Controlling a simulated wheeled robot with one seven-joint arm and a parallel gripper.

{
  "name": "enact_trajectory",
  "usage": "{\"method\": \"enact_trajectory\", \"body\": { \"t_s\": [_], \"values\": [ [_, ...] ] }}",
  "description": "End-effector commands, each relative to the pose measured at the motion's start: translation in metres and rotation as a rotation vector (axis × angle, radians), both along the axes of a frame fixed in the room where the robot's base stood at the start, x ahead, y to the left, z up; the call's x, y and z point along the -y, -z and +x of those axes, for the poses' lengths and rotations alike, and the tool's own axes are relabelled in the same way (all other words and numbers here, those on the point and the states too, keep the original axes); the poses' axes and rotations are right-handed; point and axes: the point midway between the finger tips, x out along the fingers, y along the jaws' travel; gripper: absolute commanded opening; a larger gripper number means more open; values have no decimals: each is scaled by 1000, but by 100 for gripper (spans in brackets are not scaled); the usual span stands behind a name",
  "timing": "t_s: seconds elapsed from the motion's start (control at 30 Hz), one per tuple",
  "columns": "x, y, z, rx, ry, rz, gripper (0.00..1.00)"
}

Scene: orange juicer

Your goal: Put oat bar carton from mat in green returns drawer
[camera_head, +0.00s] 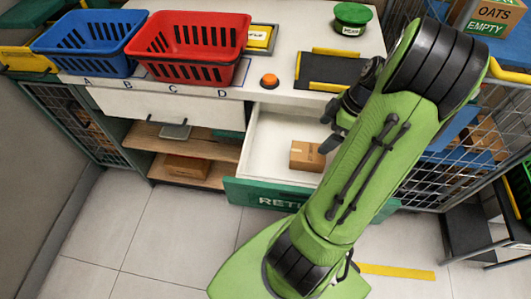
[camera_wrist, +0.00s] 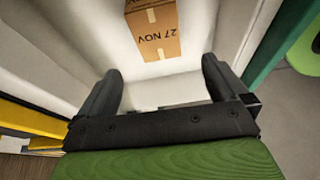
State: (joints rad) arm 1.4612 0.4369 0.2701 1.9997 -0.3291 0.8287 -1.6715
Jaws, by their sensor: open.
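A small brown carton (camera_head: 307,156) lies inside the open green-fronted returns drawer (camera_head: 262,194), on its white floor. It also shows in the wrist view (camera_wrist: 158,32), printed "27 NOV"; no product name is readable. My gripper (camera_head: 330,129) is open and empty, above the drawer and beside the carton. In the wrist view the carton is beyond the fingertips (camera_wrist: 163,68), apart from them. The dark mat with yellow edges (camera_head: 328,72) on the counter shows nothing on its visible part; my arm hides its right side and part of the drawer.
Blue (camera_head: 88,44) and red (camera_head: 190,48) baskets stand on the counter at left. An orange button (camera_head: 269,81) and a green round container (camera_head: 352,16) are near the mat. A box marked "OATS EMPTY" (camera_head: 490,20) is at the upper right. Wire mesh cages flank the counter.

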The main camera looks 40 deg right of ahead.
Motion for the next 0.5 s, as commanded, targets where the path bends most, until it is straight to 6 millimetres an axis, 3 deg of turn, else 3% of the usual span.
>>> {"method": "enact_trajectory", "body": {
  "t_s": [0.1, 0.23, 0.37, 0.5],
  "values": [
    [-44, -34, 30, -82, 44, -64, 100],
    [-106, -73, 48, -130, 170, -147, 100],
    [-168, -105, 46, -98, 310, -202, 100],
    [-225, -130, 26, -3, 466, -187, 100]
  ]
}}
